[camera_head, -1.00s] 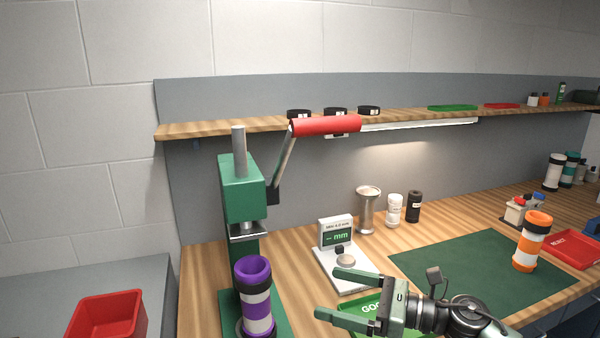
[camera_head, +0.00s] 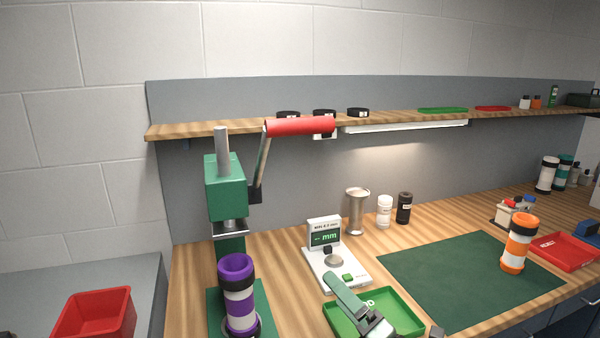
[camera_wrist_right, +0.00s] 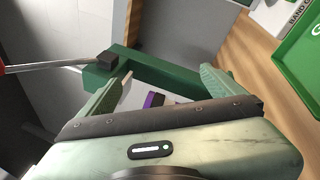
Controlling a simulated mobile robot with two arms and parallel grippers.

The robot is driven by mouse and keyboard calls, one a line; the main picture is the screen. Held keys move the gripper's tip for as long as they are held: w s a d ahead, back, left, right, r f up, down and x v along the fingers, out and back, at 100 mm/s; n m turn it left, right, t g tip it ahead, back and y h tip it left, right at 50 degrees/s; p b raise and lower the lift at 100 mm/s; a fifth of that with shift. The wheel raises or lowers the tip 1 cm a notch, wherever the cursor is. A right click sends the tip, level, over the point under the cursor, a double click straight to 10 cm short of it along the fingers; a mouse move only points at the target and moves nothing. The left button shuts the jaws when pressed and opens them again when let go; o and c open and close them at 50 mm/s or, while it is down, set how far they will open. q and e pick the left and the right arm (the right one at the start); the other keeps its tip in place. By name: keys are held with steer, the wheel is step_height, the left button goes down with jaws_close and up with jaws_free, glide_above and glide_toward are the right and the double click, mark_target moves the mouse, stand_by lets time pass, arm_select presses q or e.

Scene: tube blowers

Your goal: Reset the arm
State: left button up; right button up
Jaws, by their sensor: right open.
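My right gripper (camera_head: 348,298) is low in the head view, in front of the green tray and gauge, with one green finger clearly seen. In the right wrist view its two fingers (camera_wrist_right: 163,84) are spread apart with nothing held between them. The green press (camera_head: 225,188) stands at the left of the bench, its lever up and its red handle (camera_head: 300,126) level with the shelf. The purple and white tube (camera_head: 238,290) stands upright under the press ram, apart from my gripper. The press also shows in the right wrist view (camera_wrist_right: 165,72). My left gripper is not in view.
A thickness gauge (camera_head: 334,264) and a green tray (camera_head: 400,308) lie near my right gripper. A green mat (camera_head: 450,280) is mostly clear, with an orange and white tube (camera_head: 518,243) at its right. A red bin (camera_head: 95,312) stands at the left.

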steer(key=s+d+f+m+g+h, duration=0.2)
steer(key=s+d+f+m+h, duration=0.35)
steer(key=f+m, duration=0.35)
steer(key=s+d+f+m+g+h, duration=0.3)
steer(key=s+d+f+m+h, duration=0.25)
steer(key=m, duration=0.55)
steer(key=s+d+f+m+g, duration=0.1)
steer(key=s+f+m+g, duration=0.4)
steer(key=s, duration=0.5)
steer(key=s+f+m+g, duration=0.3)
steer(key=s+f, duration=0.3)
steer(key=s, duration=0.5)
step_height(320, 180, down, 24)
steer(key=s+g, duration=0.1)
steer(key=s+d+f+g, duration=0.1)
steer(key=s+d+f, duration=0.2)
steer(key=s+f, duration=1.4)
steer(key=shift+s+f+g, duration=0.15)
steer(key=shift+f+g, duration=0.1)
steer(key=shift+g, duration=0.05)
